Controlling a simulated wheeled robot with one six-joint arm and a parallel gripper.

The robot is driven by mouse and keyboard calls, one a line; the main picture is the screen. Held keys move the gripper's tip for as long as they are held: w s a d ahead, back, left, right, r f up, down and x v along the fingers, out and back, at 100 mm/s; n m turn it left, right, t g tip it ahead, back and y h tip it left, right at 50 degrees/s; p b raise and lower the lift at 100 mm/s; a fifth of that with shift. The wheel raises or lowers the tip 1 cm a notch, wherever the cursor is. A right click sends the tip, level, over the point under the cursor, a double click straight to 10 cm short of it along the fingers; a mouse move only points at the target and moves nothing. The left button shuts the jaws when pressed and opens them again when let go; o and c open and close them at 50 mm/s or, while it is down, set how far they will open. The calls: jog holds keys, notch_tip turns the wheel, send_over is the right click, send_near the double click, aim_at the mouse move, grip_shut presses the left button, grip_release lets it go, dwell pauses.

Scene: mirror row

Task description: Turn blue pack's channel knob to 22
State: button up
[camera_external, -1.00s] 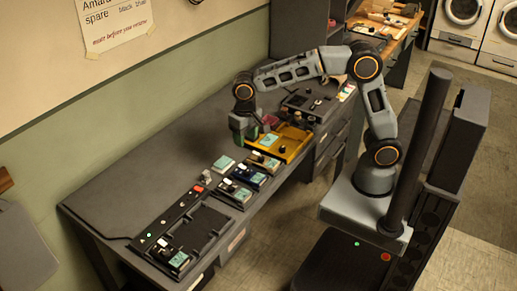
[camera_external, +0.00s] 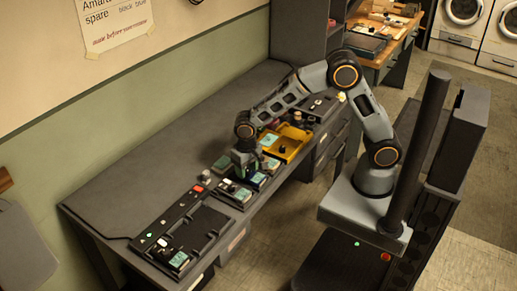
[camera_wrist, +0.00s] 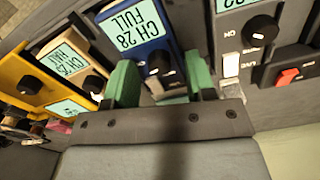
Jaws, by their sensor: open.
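The blue pack (camera_wrist: 145,48) shows near the middle of the wrist view, with a screen (camera_wrist: 138,23) reading "CH 28 FULL". Its black channel knob (camera_wrist: 158,62) is below the screen and carries a pale pointer mark. My gripper (camera_wrist: 160,70) is open, with one green finger on each side of the knob; gaps show, and I cannot tell whether the fingertips reach down around it. In the external view my gripper (camera_external: 245,168) is low over the row of packs and hides part of the blue pack.
A yellow tray (camera_external: 292,153) lies beyond the packs. A dark dock (camera_external: 205,225) is at the near end. The bench's wall side is clear.

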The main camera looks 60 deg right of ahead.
aim_at(247, 171)
jog(key=shift+f, duration=0.2)
jog(key=shift+c, duration=0.3)
jog(key=c, duration=0.9)
jog(key=shift+n, duration=0.8)
grip_shut()
jog(key=o, duration=1)
grip_release()
jog(key=shift+c, duration=0.2)
notch_tip(247, 171, up, 14)
